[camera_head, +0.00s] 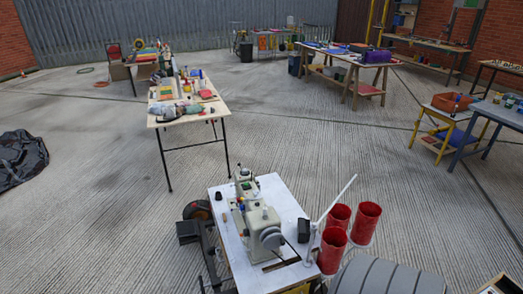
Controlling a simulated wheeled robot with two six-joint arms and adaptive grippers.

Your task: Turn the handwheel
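A cream-coloured sewing machine (248,212) stands on a white-topped table (225,258) at the bottom centre. Its round grey handwheel (271,238) is on the end of the machine nearest me and faces towards me and to the right. Nothing touches the handwheel. Below it, a dark slot shows in the tabletop.
A grey ribbed bundle (388,276) lies at the bottom. A cluttered wooden table (160,122) is behind. Open concrete floor lies left.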

